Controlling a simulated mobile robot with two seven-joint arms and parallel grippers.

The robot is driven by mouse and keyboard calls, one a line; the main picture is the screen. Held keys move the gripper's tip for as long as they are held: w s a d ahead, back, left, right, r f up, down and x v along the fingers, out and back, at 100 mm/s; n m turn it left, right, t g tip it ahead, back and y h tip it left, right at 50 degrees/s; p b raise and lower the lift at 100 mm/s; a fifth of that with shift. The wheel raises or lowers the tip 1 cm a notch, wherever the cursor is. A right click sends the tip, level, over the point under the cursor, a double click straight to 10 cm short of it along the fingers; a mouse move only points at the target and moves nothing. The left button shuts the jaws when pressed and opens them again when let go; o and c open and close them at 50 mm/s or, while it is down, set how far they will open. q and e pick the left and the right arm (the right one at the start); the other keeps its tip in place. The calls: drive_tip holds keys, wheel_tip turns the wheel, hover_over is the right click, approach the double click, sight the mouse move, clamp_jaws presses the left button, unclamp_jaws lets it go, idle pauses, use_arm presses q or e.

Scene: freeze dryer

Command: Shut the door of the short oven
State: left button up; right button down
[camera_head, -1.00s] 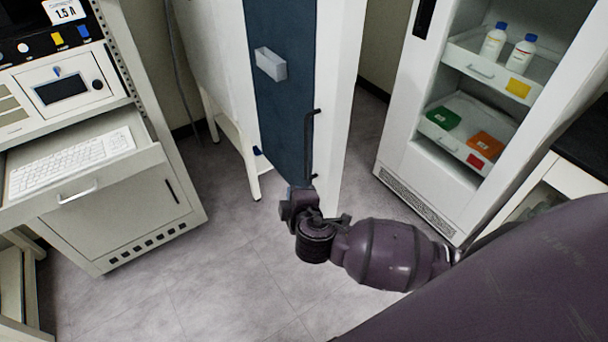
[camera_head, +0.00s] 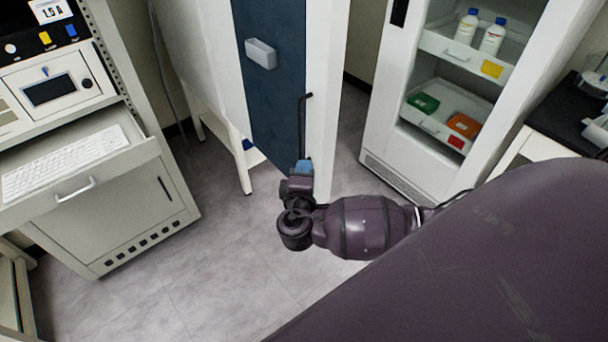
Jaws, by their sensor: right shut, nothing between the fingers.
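A tall door with a dark blue face (camera_head: 272,105) and a white side (camera_head: 325,110) stands in the middle, in front of a white cabinet body on legs (camera_head: 190,60). It looks swung out from the body, but how far I cannot tell. A thin black bar handle (camera_head: 302,125) runs down its blue face near the right edge. My right gripper (camera_head: 303,167) is shut and empty at the lower end of this handle, close to the door. Whether it touches the door is unclear. My left gripper is out of view.
A white cabinet (camera_head: 385,155) with bottles and coloured boxes on open shelves stands to the right. An instrument rack (camera_head: 125,205) with a pulled-out keyboard drawer (camera_head: 110,165) stands left. Grey floor (camera_head: 215,260) lies clear between them. A dark-topped bench (camera_head: 560,120) is at far right.

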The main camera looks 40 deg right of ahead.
sight(320, 137)
drive_tip(key=x, duration=0.2)
drive_tip(key=d+x, duration=0.1)
drive_tip(key=x, duration=0.2)
drive_tip(key=s+x, duration=0.1)
drive_tip(key=x, duration=0.1)
drive_tip(key=shift+w+d, duration=0.1)
drive_tip(key=shift+d, duration=0.9)
drive_tip(key=shift+d, duration=0.1)
